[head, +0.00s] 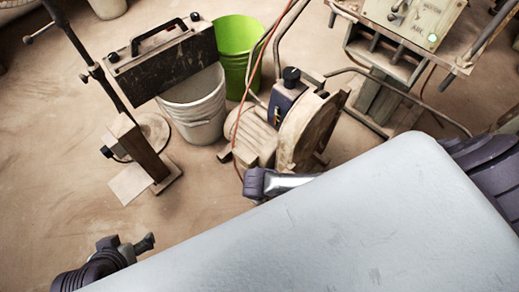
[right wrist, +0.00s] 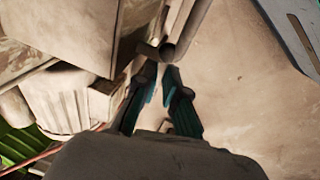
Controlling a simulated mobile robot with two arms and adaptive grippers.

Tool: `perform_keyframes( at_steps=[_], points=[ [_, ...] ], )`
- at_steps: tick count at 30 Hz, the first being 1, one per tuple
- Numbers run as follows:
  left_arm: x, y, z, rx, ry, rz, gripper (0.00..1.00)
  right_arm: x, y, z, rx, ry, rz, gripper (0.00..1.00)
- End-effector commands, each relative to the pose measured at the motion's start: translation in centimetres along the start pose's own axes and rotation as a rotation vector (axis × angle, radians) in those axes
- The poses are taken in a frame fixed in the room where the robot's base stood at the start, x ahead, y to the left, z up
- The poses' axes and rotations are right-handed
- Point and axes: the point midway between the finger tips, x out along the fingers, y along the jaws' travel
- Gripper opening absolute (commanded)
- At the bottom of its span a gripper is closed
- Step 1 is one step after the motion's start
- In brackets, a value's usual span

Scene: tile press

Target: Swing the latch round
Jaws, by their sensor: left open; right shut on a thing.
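The press (head: 415,25), a pale machine panel with a small lit green button and bars, stands at the upper right of the head view. In the right wrist view a grey tube (right wrist: 187,28) ends just beyond my right gripper (right wrist: 161,72). A short bar (right wrist: 147,50), probably the latch, lies beside the tube's end. My right gripper's fingers are close together on this bar; the exact contact is partly hidden. That gripper is not clear in the head view. My left gripper (head: 145,243) is open and empty, low at the left of the head view, above the floor.
A motor with a round housing (head: 305,128) stands in the middle. A white bucket (head: 197,110) and a green bucket (head: 237,37) are left of it. A stand (head: 150,150) is farther left. Floor around my left gripper is clear.

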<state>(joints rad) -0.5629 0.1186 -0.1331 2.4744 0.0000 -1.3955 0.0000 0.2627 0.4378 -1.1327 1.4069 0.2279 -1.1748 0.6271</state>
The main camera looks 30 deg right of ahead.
Motion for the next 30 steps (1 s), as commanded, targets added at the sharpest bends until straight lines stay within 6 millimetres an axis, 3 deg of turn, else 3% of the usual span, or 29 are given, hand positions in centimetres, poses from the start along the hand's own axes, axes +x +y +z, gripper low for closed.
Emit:
perform_keyframes(
  at_steps=[1,8,17,18,19,30],
  points=[
    [-0.6,-0.2,1.0,-0.002,-0.053,-0.003,0.78,-0.6,0.1,-0.9,0.002,0.026,-0.002,0.00],
    [-1.4,-0.4,3.8,-0.006,-0.192,-0.009,0.78,-0.4,0.0,-0.7,-0.001,0.036,0.000,0.00],
    [-1.4,-0.5,4.0,-0.007,-0.198,-0.009,0.78,-0.3,0.0,-0.6,-0.002,0.036,0.000,0.00],
    [-1.4,-0.5,4.0,-0.007,-0.197,-0.009,0.78,-0.3,0.0,-0.6,-0.002,0.036,0.000,0.15],
    [-1.4,-0.5,3.9,-0.007,-0.197,-0.009,0.78,-0.3,0.0,-0.6,-0.002,0.035,0.000,0.20],
    [-1.4,-0.4,3.9,-0.007,-0.196,-0.009,0.78,-0.4,0.0,0.0,-0.003,0.023,0.001,0.20]
  ],
)
